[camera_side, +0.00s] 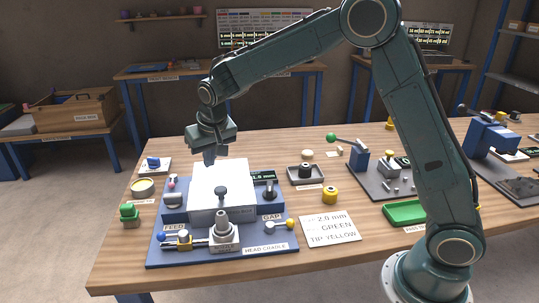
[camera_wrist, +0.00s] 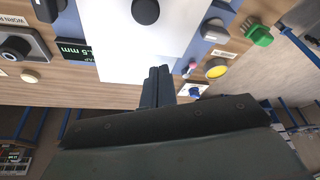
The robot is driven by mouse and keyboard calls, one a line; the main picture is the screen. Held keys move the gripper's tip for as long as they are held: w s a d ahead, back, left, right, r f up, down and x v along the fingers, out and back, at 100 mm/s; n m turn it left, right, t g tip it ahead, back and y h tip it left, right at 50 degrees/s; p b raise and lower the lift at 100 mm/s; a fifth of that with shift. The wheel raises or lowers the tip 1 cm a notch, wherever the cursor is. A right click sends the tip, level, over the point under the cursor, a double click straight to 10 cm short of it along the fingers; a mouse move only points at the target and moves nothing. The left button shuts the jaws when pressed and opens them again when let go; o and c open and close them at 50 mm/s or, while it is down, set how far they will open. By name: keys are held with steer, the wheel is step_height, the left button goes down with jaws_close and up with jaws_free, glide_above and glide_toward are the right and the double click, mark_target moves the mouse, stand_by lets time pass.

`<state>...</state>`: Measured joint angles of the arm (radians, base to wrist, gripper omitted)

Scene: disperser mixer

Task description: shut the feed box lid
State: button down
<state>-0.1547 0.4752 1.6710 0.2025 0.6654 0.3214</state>
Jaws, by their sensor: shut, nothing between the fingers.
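A white panel (camera_side: 207,178), which I take to be the feed box lid, sits on the blue machine base (camera_side: 160,258). A dark knob (camera_side: 220,190) shows in front of its face. I cannot tell from these views how far the panel is tilted. The panel (camera_wrist: 115,45) fills the upper middle of the wrist view, with the dark knob (camera_wrist: 145,10) at the top edge. My gripper (camera_side: 209,161) is shut and empty, at the panel's far edge. Its fingertips (camera_wrist: 160,70) overlap the panel's edge in the wrist view; contact is not clear.
A grey stepped head part (camera_side: 223,238) stands in front of the panel, by small levers. A green-capped item (camera_side: 129,214), a round yellow-rimmed tin (camera_side: 143,187) and a yellow pot (camera_side: 330,195) stand around the base. A white card (camera_side: 329,229) lies at right.

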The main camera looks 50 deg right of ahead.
steer(key=v, duration=0.5)
steer(key=shift+s+r, duration=0.15)
steer(key=shift+r, duration=0.15)
steer(key=s+d+r+n+t, duration=0.15)
steer(key=s+r, duration=0.25)
steer(key=s, duration=0.4)
steer(key=s+d+r+g, duration=0.15)
steer(key=s+r, duration=0.25)
steer(key=s, duration=0.5)
steer(key=s+d+f+n+t+y, duration=0.1)
steer(key=s+f+n, duration=0.1)
steer(key=s, duration=1.4)
steer(key=shift+s+d+f+t, duration=0.2)
steer(key=shift+s+f+t, duration=0.15)
steer(key=shift+f+t, duration=0.1)
